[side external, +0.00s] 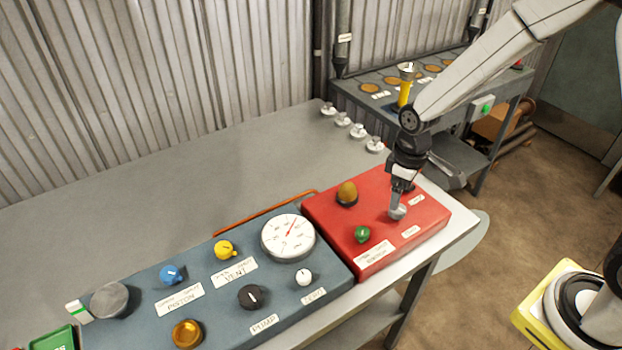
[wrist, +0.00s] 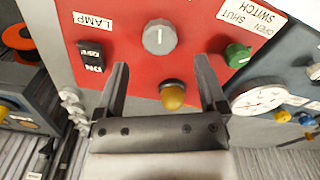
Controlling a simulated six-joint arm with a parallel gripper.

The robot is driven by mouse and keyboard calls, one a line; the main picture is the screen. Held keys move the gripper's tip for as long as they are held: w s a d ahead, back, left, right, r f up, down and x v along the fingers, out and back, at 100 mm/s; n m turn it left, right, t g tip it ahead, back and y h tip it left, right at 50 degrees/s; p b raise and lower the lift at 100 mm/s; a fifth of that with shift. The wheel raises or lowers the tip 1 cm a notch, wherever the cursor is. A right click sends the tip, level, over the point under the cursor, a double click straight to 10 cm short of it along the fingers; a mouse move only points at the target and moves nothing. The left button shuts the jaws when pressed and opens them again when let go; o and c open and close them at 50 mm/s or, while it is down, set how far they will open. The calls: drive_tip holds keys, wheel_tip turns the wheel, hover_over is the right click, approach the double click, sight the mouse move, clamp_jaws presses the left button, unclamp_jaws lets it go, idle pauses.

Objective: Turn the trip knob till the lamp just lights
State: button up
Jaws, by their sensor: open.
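The red box (side external: 326,219) stands at the right end of the bench. Its grey round knob (wrist: 159,36) has a white pointer line and sits ahead of my fingertips in the wrist view; it also shows in the side view (side external: 397,213). I read no trip label on it. The amber dome lamp (side external: 347,192) looks dull, with no clear glow; in the wrist view it shows between my fingers (wrist: 173,97). My gripper (wrist: 162,65) is open, pointing down over the knob in the side view (side external: 400,196). I cannot tell whether the fingers touch the knob.
A green knob (wrist: 237,55) labelled SWITCH and a black rocker (wrist: 90,61) labelled LAMP share the red box. The blue-grey panel (side external: 215,284) with a round gauge (side external: 288,238) and several knobs adjoins it. The bench behind (side external: 200,210) is mostly clear.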

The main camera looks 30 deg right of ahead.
sight(397, 213)
drive_tip(key=shift+f, duration=2.25)
clamp_jaws()
drive_tip(key=shift+m, duration=0.5)
unclamp_jaws()
drive_tip(key=shift+r, duration=0.15)
